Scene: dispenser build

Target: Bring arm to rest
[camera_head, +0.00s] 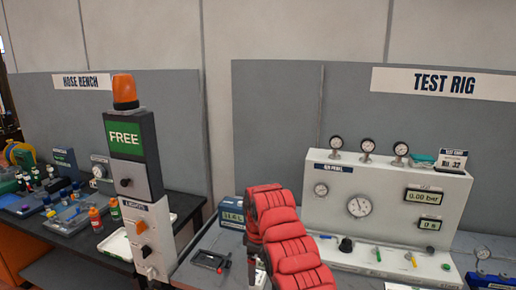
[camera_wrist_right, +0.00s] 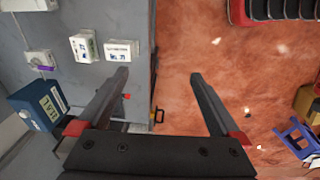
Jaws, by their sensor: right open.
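My right arm, in red padded covers, rises in the lower middle of the head view in front of the test rig bench. My right gripper (camera_wrist_right: 158,77) shows in the right wrist view. Its two dark fingers are wide apart with nothing between them. The fingers point over the bench's edge and the reddish floor (camera_wrist_right: 200,40). In the head view I cannot make out its fingers clearly. My left gripper is in neither view.
The test rig panel (camera_head: 340,210) with gauges stands right of my arm. A signal post (camera_head: 135,195) reading FREE stands left, before the hose bench. A blue box with a display (camera_wrist_right: 38,105) sits on the grey bench. A blue stool (camera_wrist_right: 297,137) stands on the floor.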

